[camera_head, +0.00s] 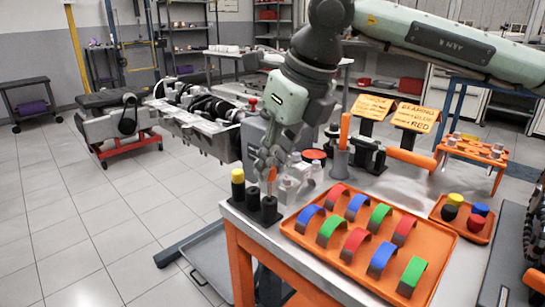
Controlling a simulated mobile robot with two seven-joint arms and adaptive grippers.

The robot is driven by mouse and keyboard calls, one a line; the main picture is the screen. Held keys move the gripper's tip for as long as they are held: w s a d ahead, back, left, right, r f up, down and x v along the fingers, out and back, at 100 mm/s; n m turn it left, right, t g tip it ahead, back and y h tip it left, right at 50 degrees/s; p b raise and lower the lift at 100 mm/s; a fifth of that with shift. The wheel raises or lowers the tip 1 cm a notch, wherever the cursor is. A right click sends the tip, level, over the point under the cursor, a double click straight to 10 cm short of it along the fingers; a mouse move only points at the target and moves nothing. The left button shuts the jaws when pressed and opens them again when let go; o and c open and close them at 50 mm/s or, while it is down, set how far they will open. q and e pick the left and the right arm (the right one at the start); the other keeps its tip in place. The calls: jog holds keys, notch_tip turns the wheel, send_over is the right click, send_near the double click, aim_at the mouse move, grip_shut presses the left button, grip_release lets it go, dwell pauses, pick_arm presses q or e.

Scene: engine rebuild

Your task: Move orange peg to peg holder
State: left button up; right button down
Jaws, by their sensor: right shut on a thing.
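My right gripper (268,167) reaches down from the top right and is shut on the orange peg (272,175). Only a small strip of the peg shows between and below the fingers. The black peg holder (270,212) stands at the table's near left corner, with several upright black posts. The peg is right above the holder's right post; I cannot tell whether its lower end is inside. A yellow-topped peg (237,175) stands at the holder's left post.
An orange tray (340,262) with coloured bearing shells lies right of the holder. A small tray (471,236) of coloured caps is further right. Metal parts (292,188), an upright orange handle (345,130) and two orange signs (372,107) stand behind.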

aim_at(274, 177)
jog(key=shift+b, duration=0.35)
dwell(0.8)
jog(key=shift+f+b, duration=2.2)
jog(key=shift+b, duration=0.05)
dwell(0.9)
jog(key=c, duration=1.6)
grip_release()
jog(key=shift+c, duration=0.2)
jog(key=shift+r, duration=0.35)
jog(key=shift+r+p, duration=0.55)
jog(key=shift+r, duration=0.55)
jog(key=shift+r, duration=0.1)
